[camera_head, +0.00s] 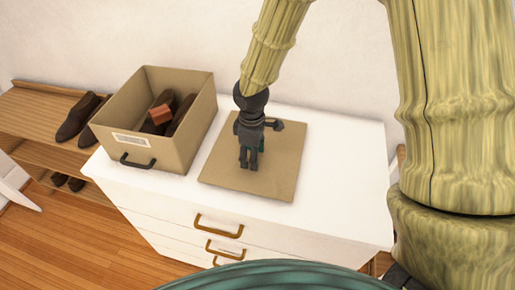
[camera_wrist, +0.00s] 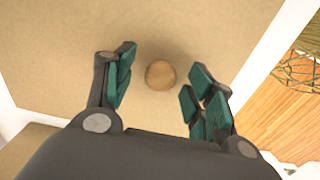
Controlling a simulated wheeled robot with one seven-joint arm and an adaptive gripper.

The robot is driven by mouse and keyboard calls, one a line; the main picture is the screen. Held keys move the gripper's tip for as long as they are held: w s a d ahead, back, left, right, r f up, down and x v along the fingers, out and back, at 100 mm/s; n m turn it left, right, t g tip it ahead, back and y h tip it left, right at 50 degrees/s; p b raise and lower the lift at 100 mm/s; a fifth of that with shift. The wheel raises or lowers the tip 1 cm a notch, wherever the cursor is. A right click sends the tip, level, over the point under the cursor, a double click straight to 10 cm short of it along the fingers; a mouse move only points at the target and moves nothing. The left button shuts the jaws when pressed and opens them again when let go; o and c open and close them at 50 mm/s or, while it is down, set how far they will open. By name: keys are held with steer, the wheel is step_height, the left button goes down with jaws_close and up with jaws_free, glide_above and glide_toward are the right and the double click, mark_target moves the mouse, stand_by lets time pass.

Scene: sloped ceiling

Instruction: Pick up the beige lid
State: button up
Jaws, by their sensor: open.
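The beige lid (camera_head: 222,171) lies flat on the white dresser, to the right of a beige box. In the wrist view the lid (camera_wrist: 200,30) fills much of the picture, with a round brown knob (camera_wrist: 160,75) on it. My gripper (camera_head: 248,165) is above the lid, pointing down, and hides the knob in the head view. In the wrist view my gripper (camera_wrist: 157,88) is open, with one finger on each side of the knob and a gap to both. I cannot tell the exact height of the fingertips above the lid.
The open beige box (camera_head: 190,145) holds brown shoes and a reddish-brown item, close left of the lid. The white dresser top (camera_head: 345,165) is clear to the right. A wooden shoe rack (camera_head: 35,120) stands at the left. The wall is close behind.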

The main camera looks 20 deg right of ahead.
steer(key=shift+w+f, duration=0.15)
steer(key=shift+f, duration=0.45)
steer(key=shift+s, duration=0.25)
steer(key=shift+w, duration=0.15)
steer(key=c, duration=1.2)
